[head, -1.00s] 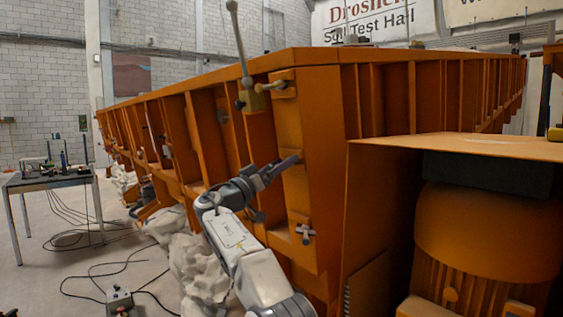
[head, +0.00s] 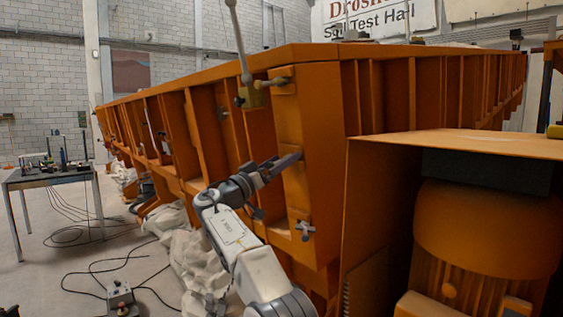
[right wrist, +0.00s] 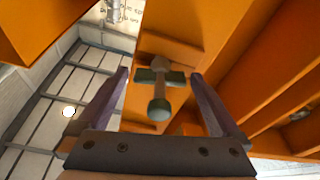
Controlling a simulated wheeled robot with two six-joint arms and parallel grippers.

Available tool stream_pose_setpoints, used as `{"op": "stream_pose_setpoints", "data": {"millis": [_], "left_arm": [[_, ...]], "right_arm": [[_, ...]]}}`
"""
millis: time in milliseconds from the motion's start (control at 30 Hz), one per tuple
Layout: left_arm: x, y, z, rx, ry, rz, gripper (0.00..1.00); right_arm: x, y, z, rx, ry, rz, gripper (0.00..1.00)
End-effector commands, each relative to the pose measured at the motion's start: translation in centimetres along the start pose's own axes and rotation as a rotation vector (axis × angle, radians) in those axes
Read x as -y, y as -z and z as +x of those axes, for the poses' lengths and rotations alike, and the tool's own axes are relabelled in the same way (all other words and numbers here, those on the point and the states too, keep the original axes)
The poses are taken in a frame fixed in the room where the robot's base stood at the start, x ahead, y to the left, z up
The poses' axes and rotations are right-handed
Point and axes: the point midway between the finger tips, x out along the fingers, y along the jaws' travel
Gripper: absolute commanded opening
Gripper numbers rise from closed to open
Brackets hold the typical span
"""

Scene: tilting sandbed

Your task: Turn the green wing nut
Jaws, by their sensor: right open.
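A wing nut with dull green wings (right wrist: 148,77) and a rounded grey-green end sits on the orange frame in the right wrist view. My right gripper (right wrist: 160,74) is open, with one finger on each side of the nut and a gap on both sides. In the head view my right gripper (head: 284,162) is at the orange end post; I cannot make out the green nut there, and the gripper may hide it. A greyish wing-shaped fitting (head: 304,230) shows lower on the same post. My left gripper is not in view.
The large orange sandbed (head: 325,90) fills the middle, with ribs along its side. A brass block with a lever (head: 251,97) is above my gripper. An orange housing (head: 480,230) stands at the right. A table (head: 50,178) and a control box (head: 121,297) are at the left.

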Motion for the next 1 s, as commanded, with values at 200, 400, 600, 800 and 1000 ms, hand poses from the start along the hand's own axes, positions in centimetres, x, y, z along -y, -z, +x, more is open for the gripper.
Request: {"op": "stream_pose_setpoints", "data": {"millis": [200,400,600,800,1000], "left_arm": [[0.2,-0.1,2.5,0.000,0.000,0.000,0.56],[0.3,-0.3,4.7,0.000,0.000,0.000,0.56],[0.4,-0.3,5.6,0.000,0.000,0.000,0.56],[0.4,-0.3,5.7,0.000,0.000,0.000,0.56],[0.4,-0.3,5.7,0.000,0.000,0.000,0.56]], "right_arm": [[0.2,-0.5,-2.8,-0.001,0.003,0.003,1.00],[0.2,-0.5,-6.9,-0.001,0.003,0.003,1.00],[0.1,-0.2,-9.6,0.000,0.000,0.002,1.00],[0.0,0.0,-10.4,-0.001,0.000,0.000,1.00],[0.0,0.0,-10.3,0.000,0.000,0.000,1.00]]}}
